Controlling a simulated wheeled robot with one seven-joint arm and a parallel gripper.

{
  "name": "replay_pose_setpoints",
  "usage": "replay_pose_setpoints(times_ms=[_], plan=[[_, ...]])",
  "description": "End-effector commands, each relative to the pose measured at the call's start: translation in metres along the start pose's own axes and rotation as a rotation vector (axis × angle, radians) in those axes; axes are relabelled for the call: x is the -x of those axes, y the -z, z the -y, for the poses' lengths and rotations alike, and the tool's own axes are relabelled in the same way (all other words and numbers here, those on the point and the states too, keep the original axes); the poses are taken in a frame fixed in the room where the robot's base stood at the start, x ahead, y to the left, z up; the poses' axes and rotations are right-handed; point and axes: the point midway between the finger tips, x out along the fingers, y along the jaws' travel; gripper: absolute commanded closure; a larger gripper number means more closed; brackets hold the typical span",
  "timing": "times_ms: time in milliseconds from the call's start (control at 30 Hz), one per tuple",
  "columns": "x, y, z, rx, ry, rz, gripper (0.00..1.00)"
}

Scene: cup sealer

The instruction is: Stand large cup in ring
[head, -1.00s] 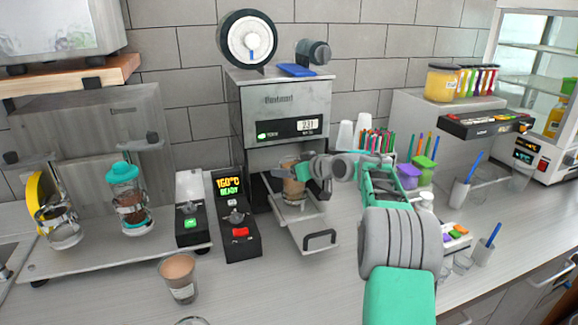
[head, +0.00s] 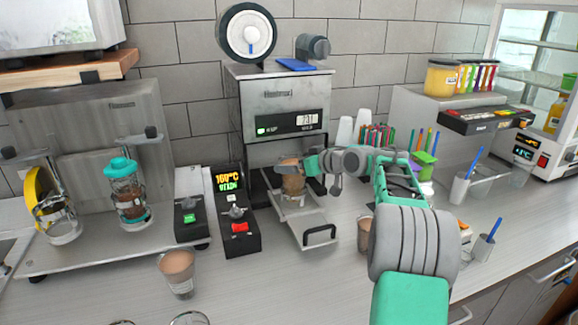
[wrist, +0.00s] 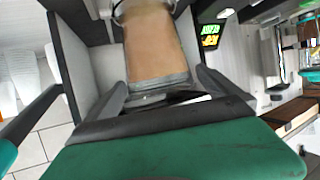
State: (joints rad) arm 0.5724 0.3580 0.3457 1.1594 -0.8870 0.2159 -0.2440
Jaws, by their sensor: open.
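A tan-brown cup (head: 292,182) stands upright in the ring (head: 298,201) of the sealer's pulled-out tray. My gripper (head: 311,168) is open just to the right of this cup, at its upper part. In the wrist view the cup (wrist: 152,42) shows ahead between the open fingers, with a grey band at its end nearest me. I cannot tell whether a finger still touches it. The cup's far side and the ring's back are hidden.
The sealer (head: 285,115) stands behind the tray, whose handle (head: 320,235) juts forward. A control box (head: 236,225) is close on the left. Another brown cup (head: 178,272) stands front left, and one (head: 363,238) is partly behind my arm. Counter in front is mostly clear.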

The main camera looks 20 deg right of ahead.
Motion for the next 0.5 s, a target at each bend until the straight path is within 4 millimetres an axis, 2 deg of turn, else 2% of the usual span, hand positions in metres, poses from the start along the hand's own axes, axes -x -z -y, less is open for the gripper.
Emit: replay_pose_setpoints(times_ms=[100, 233, 333, 500], plan=[[0.033, -0.002, -0.002, 0.002, -0.006, -0.001, 0.00], [0.062, -0.002, -0.001, 0.001, -0.004, 0.000, 0.00], [0.075, -0.001, -0.001, 0.000, -0.003, 0.000, 0.00], [0.081, -0.001, 0.003, -0.002, 0.001, 0.006, 0.00]])
